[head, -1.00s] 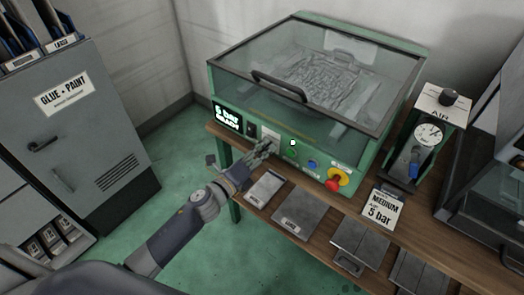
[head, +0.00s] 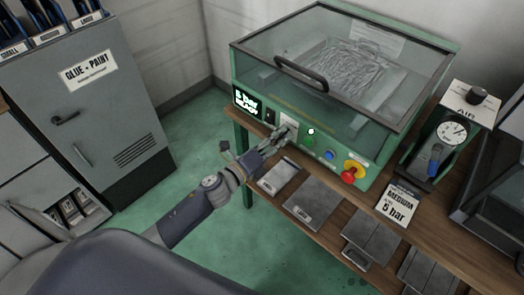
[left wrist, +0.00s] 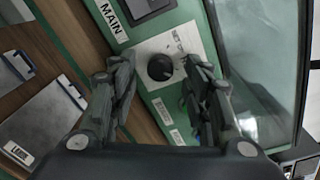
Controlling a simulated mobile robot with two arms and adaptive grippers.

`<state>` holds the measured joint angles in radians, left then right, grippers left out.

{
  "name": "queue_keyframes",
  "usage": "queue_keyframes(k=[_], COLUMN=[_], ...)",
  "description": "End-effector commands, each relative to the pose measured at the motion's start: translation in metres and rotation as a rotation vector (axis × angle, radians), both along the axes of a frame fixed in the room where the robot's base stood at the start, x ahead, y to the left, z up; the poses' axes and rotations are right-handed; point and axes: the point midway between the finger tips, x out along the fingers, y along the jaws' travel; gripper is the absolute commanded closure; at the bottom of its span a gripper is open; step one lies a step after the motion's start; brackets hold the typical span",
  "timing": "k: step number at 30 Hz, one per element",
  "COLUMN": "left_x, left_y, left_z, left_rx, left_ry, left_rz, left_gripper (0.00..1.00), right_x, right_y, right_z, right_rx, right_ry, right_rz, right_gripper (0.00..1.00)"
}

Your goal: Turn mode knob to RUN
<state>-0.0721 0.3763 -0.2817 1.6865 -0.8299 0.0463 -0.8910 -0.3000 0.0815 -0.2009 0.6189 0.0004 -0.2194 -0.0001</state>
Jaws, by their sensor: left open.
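The mode knob (left wrist: 160,67) is a round black knob on a white plate on the green machine's front panel, seen in the left wrist view. The lettering on its plate is too small to read. In the head view the white plate (head: 290,121) shows just beyond my left gripper (head: 283,135), which hides the knob. In the left wrist view my left gripper (left wrist: 157,68) is open, with one finger on each side of the knob. I see gaps between fingers and knob. My right gripper is not in view.
The green cabinet (head: 238,76) has a clear lid with a black handle (head: 300,73). Right of the plate are a green button, a blue button (head: 329,155) and a red emergency stop (head: 349,176). Grey plates (head: 313,198) lie in front.

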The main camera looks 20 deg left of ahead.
Motion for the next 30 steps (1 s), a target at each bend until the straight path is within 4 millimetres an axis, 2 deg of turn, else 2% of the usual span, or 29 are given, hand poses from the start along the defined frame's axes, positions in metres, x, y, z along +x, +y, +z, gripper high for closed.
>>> queue_keyframes(k=[9,16,22,30], left_x=[-0.052,-0.084,-0.099,-0.101], left_y=[0.018,0.030,0.035,0.036], left_z=[0.001,0.003,0.004,0.005], left_rx=[0.000,0.001,0.001,0.001], left_ry=[0.004,0.003,0.003,0.001], left_rz=[0.000,0.000,-0.001,-0.002], left_gripper=[0.55,0.55,0.55,0.55], right_x=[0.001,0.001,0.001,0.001], right_y=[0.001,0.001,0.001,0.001], right_z=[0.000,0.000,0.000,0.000], right_rx=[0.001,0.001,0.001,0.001], right_ry=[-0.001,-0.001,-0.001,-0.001], right_rz=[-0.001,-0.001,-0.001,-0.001], right_gripper=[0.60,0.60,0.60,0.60])
